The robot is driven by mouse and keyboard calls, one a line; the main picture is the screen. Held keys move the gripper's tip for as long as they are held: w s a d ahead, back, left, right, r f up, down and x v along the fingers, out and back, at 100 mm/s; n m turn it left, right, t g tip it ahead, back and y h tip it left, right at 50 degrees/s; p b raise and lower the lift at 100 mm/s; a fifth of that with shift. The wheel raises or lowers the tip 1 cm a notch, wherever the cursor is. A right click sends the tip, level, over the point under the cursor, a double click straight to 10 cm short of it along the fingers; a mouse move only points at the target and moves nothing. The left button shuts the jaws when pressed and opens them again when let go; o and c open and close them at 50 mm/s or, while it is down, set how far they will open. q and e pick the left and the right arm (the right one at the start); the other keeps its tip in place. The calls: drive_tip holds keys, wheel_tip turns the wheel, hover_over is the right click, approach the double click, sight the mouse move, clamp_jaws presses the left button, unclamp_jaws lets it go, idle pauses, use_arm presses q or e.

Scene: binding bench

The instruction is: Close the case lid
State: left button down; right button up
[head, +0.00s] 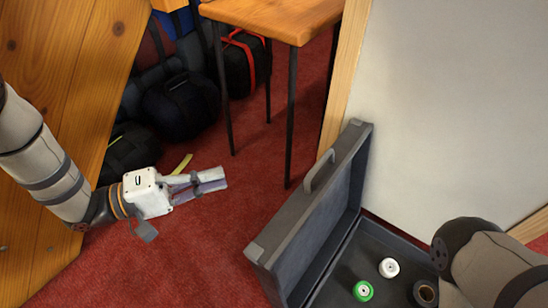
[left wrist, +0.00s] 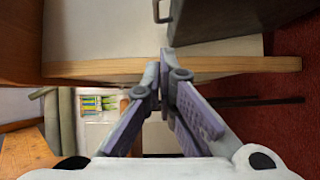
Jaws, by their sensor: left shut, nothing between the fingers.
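The grey case stands open at the bottom right of the head view. Its lid (head: 328,222) is raised steeply, with a handle (head: 320,170) on its edge. The case base (head: 335,288) holds a white spool (head: 389,268), a green-rimmed spool (head: 363,291) and a dark roll (head: 425,292). My left gripper (head: 224,178) is shut and empty, left of the lid and apart from it. In the left wrist view, its fingers (left wrist: 166,62) are together below a dark grey surface (left wrist: 225,18) that looks like the lid. My right arm covers part of the case's right side; its gripper is out of view.
A wooden table (head: 275,18) with thin dark legs stands at the back. Dark bags (head: 180,105) lie behind it to the left. A wood panel (head: 65,65) fills the left, and a pale wood-edged panel (head: 450,110) the right.

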use_arm(q)
drive_tip(key=w+d+b, duration=0.1)
drive_tip(key=d+b, duration=0.1)
drive_tip(key=d, duration=1.1)
drive_tip(key=shift+r, duration=0.25)
drive_tip(key=shift+w, duration=0.1)
